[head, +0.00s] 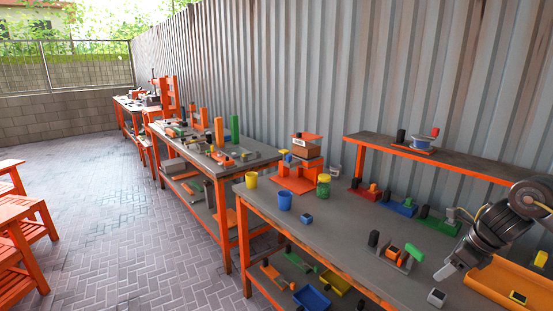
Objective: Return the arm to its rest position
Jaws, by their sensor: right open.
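My right arm comes in from the right edge, and its gripper (449,270) is open over the front right part of the near workbench (337,237). I see no object held in it. The gripper points down and left, and the gap between its fingers is hard to make out at this angle. A small grey block (437,297) is just below it in the picture. The orange tray (497,287) is to its right, partly covered by my arm. My left gripper is not in view.
Left of the gripper is a grey holder with orange and green pieces (397,256).

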